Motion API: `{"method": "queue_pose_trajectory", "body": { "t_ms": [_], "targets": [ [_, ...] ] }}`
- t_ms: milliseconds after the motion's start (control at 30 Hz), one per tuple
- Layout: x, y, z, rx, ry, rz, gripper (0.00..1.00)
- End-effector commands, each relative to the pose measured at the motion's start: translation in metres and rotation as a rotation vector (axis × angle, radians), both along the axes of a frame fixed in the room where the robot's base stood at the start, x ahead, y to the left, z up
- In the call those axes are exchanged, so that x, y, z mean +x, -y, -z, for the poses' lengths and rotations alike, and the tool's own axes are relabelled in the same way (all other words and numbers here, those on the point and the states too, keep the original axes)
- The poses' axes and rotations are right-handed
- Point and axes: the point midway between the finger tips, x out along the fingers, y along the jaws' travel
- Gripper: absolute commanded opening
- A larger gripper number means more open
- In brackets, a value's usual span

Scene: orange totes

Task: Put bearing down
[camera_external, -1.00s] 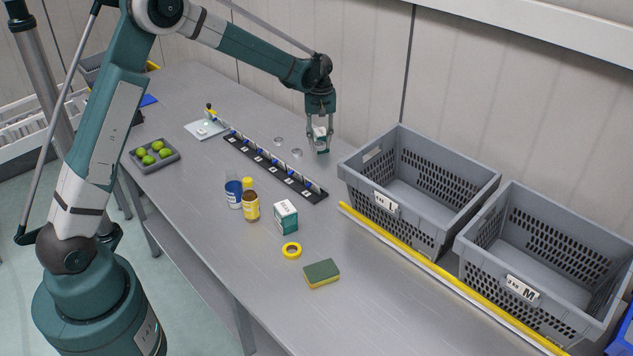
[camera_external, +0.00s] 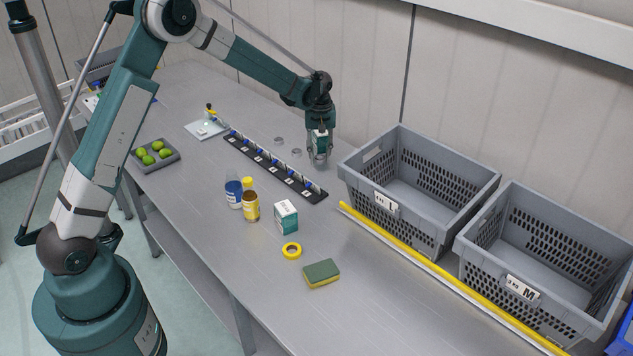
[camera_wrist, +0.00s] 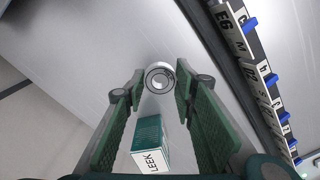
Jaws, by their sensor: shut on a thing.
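The bearing (camera_wrist: 160,78) is a metal ring, seen in the wrist view between the tips of my gripper (camera_wrist: 160,72). My gripper is shut on it. In the external view my gripper (camera_external: 320,158) points down, low over the far side of the grey table, left of the tote marked L. The bearing is small there and hard to make out. A teal-and-white block lettered LEEK (camera_wrist: 150,150) shows between the fingers in the wrist view; I cannot tell whether it is part of my gripper.
Two round metal pieces (camera_external: 297,152) lie left of my gripper, beside a black labelled strip (camera_external: 275,169) with blue clips. Totes L (camera_external: 425,231) and M (camera_external: 560,314) stand right, behind a yellow rail (camera_external: 440,272). Bottles (camera_external: 251,207), a box (camera_external: 286,217), tape (camera_external: 292,251) and a sponge (camera_external: 321,274) stand nearer.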

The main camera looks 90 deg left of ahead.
Motion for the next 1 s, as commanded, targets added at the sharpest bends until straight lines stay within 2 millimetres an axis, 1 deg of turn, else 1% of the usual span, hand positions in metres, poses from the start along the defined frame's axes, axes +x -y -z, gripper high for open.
{"method": "queue_pose_trajectory", "body": {
  "t_ms": [167,233,500,600,1000],
  "targets": [
    [0.0,0.0,0.001,0.0,0.0,0.0,0.14],
    [0.0,0.0,0.004,0.0,0.0,0.0,0.14],
    [0.0,0.0,0.031,0.0,0.0,0.0,0.14],
    [0.0,0.0,0.036,0.0,0.0,0.0,0.14],
    [0.0,0.0,0.04,0.0,0.0,0.0,0.14]
  ]
}}
